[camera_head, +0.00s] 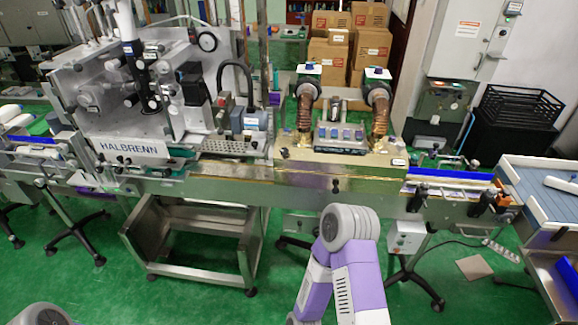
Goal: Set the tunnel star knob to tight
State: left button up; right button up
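The shrink tunnel (345,172) is a brass-coloured housing on the conveyor at centre right, with two copper-coloured ducts rising from its top. A small dark knob (335,186) sits on its front face, low and near the middle. It may be the star knob, but it is too small for me to tell its shape or its setting. Part of my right arm, purple and white, rises at the bottom centre, below and in front of the tunnel. A bit of my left arm shows at the bottom left corner. Neither gripper is in view.
The HALBRENN machine (135,110) stands on the left of the line. The conveyor (230,185) runs across the picture. A grey control box (407,236) hangs below it at right. A blue-topped table (545,190) is at far right. Green floor (90,285) is open in front.

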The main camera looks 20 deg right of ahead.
aim_at(284, 151)
jog(key=u, duration=1.8)
jog(key=k, duration=0.1)
jog(key=z, duration=2.6)
jog(key=i, duration=0.7)
jog(key=u, duration=0.2)
